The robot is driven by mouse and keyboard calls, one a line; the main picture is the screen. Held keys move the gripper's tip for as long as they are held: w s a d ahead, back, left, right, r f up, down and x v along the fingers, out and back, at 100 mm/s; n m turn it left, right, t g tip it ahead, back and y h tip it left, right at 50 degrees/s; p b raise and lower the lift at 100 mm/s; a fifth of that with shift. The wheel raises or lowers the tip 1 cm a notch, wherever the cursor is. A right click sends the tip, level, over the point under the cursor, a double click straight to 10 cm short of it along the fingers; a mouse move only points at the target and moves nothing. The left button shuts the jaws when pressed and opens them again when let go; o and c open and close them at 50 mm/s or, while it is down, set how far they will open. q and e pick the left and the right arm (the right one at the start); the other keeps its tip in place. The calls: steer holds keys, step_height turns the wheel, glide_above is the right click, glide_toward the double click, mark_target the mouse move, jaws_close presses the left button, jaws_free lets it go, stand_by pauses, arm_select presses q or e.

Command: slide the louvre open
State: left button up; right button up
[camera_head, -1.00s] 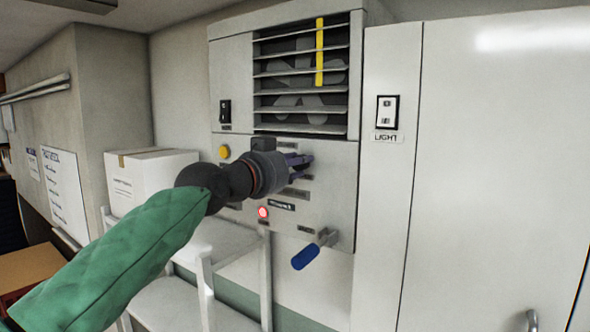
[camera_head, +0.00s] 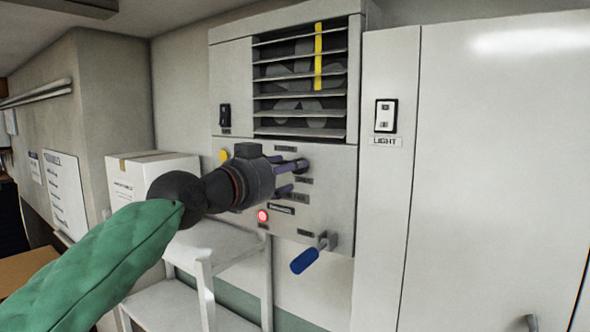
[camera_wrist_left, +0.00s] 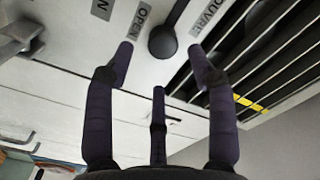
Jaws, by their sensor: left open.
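The louvre (camera_head: 300,104) is a set of level slats in the grey wall unit, with a yellow strip (camera_head: 318,55) across its upper part and dark gaps between the slats. A round black knob (camera_wrist_left: 163,42) on a dark stem shows in the left wrist view, between an "OPEN" label (camera_wrist_left: 139,20) and a "LOUVRE" label (camera_wrist_left: 208,18). My left gripper (camera_head: 292,178) is open in front of the panel below the slats. In the wrist view its fingers (camera_wrist_left: 160,52) are spread on either side of the knob, and I see no clear contact. The gripper hides the knob in the head view.
The panel also has a lit red button (camera_head: 262,215), a yellow button (camera_head: 224,155), a black switch (camera_head: 224,114) and a blue-handled lever (camera_head: 305,260) below. A white box (camera_head: 150,172) stands on the left. A tall white cabinet (camera_head: 490,180) fills the right.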

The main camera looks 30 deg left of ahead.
arm_select(q)
steer(key=s, duration=0.7)
steer(key=shift+s+a, duration=0.25)
steer(key=shift+s, duration=0.15)
